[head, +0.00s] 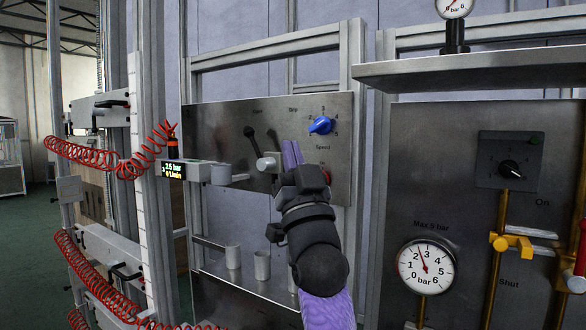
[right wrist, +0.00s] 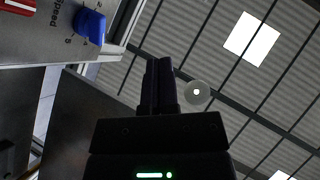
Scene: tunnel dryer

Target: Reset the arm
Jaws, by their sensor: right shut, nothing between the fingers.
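My right gripper (head: 291,154) is in the middle of the head view, with its purple fingers pointing up in front of a steel control panel (head: 225,125). The fingers are together and hold nothing. In the right wrist view the shut fingers (right wrist: 159,85) point up, with the ceiling behind them. A blue speed knob (head: 321,125) on the panel is right of the fingertips; it also shows at the upper left of the right wrist view (right wrist: 90,26). A black-knobbed lever (head: 250,132) is left of the fingers. My left gripper is not in view.
A red button (head: 326,175) sits partly behind my right gripper. Metal cups (head: 262,265) stand on a shelf below the panel. At right are a pressure gauge (head: 425,266), a black dial (head: 509,168) and yellow pipes (head: 497,230). Red coiled hoses (head: 90,155) hang at left beside a small display (head: 174,170).

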